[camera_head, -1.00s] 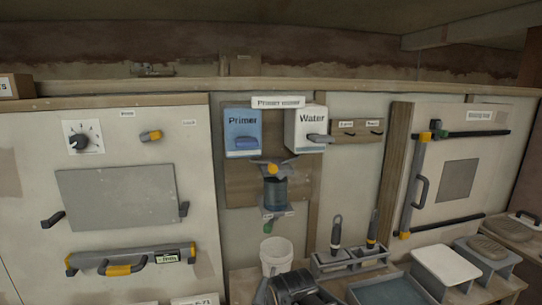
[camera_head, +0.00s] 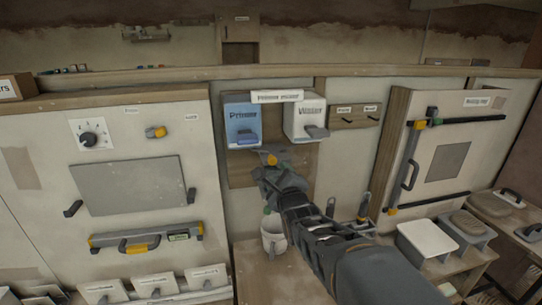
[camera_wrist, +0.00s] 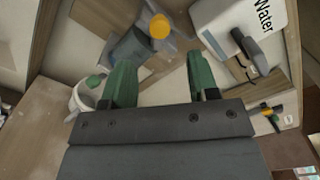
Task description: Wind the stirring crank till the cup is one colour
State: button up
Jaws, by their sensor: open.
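The stirring crank has a yellow knob (camera_head: 271,159) on grey arms, on a wooden board below the Primer and Water boxes. The knob (camera_wrist: 160,26) also shows at the top of the wrist view. The dark grey mixing cup (camera_wrist: 130,46) sits below the crank; in the head view my arm hides it, and its contents cannot be seen. My gripper (camera_wrist: 163,72) is open, its green fingers apart and empty. It points at the crank and cup, with the knob beyond the fingertips. In the head view my gripper (camera_head: 266,176) is just below the knob.
The blue Primer box (camera_head: 241,121) and white Water box (camera_head: 305,119), with its grey lever, hang close above. Brush handles (camera_head: 364,206) stand right of my arm. A framed panel (camera_head: 445,160) is farther right.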

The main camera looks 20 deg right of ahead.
aim_at(272, 163)
jog(key=w+p, duration=0.1)
jog(key=w, duration=0.2)
jog(key=w+d+p, duration=0.1)
jog(key=w, duration=0.3)
jog(key=w+d+p, duration=0.1)
jog(key=w, duration=0.3)
jog(key=shift+d, duration=0.1)
jog(key=c, duration=0.9)
jog(key=shift+f, duration=0.1)
